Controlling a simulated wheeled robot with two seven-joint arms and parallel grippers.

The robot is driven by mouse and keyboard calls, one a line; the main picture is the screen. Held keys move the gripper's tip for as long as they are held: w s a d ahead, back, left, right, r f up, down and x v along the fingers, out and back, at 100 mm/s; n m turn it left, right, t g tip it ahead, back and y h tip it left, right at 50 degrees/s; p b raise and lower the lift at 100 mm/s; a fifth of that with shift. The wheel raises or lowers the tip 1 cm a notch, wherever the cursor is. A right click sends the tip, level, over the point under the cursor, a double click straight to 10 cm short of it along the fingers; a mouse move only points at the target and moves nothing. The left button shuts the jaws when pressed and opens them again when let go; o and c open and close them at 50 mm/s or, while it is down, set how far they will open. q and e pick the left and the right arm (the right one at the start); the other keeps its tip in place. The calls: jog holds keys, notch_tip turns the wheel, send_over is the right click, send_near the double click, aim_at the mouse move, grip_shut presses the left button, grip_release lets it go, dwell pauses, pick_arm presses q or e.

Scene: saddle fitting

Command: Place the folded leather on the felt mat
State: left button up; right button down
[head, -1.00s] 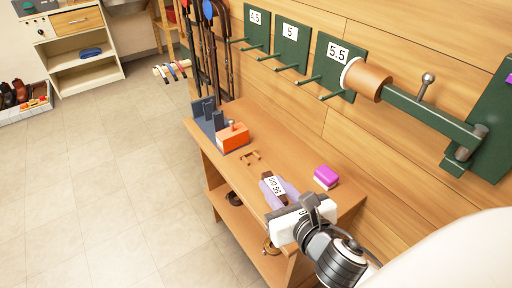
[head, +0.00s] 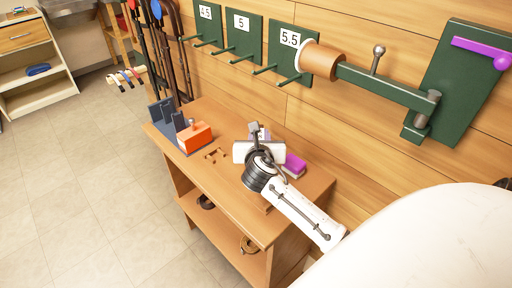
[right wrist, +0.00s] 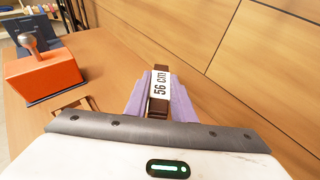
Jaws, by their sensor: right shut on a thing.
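The folded leather (right wrist: 158,106) is a dark brown strip with a white "56 cm" label, seen in the right wrist view. My right gripper (right wrist: 161,76) is shut on it, with a lavender stepped shape on each side that looks like its fingers. In the head view the right gripper (head: 258,133) is over the back of the wooden bench and its white body hides most of the leather. I cannot tell whether the leather touches the bench top. I cannot make out a felt mat for certain. My left gripper is not in view.
A green wall bracket (head: 390,86) juts out above.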

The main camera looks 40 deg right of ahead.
jog(key=shift+f+b, duration=0.4)
jog(key=shift+f, duration=1.45)
jog(key=shift+f, duration=0.15)
jog(key=c, duration=1.5)
grip_release()
